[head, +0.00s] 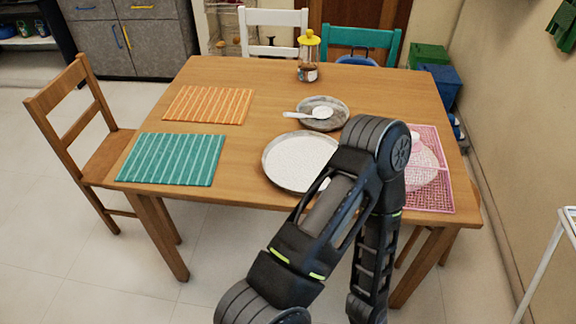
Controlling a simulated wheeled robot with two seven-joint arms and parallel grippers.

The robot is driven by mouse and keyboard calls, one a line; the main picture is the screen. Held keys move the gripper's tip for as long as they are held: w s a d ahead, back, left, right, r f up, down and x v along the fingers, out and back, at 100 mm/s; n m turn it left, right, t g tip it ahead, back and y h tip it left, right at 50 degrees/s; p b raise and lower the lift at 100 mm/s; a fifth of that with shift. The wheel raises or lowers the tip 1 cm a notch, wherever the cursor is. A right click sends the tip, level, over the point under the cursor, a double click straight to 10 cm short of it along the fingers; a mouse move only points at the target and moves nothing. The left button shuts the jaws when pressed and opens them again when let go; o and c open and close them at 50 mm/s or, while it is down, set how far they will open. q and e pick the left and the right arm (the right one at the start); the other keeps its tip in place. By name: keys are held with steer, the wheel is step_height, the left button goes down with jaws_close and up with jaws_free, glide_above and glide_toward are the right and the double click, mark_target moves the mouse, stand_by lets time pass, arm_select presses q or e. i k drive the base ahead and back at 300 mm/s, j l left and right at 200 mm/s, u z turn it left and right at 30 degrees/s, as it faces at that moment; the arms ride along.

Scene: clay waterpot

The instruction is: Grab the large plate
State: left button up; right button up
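The large plate (290,165) is round, with a pale speckled face and a darker rim. It lies flat on the wooden table (245,105) near the front edge, just right of the middle. My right arm passes in front of it and hides its right part. The arm bends at a high joint over the table and runs back down at the front. Neither my left nor my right gripper shows in the head view.
A smaller plate (339,118) with a white spoon (307,114) lies behind the large plate. A bottle (308,60) stands farther back. Green (172,158) and orange (208,105) mats lie left. Chairs surround the table.

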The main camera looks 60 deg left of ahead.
mark_target(293, 161)
steer(key=i+l+u, duration=0.1)
steer(key=u, duration=1.75)
steer(key=k+l, duration=0.05)
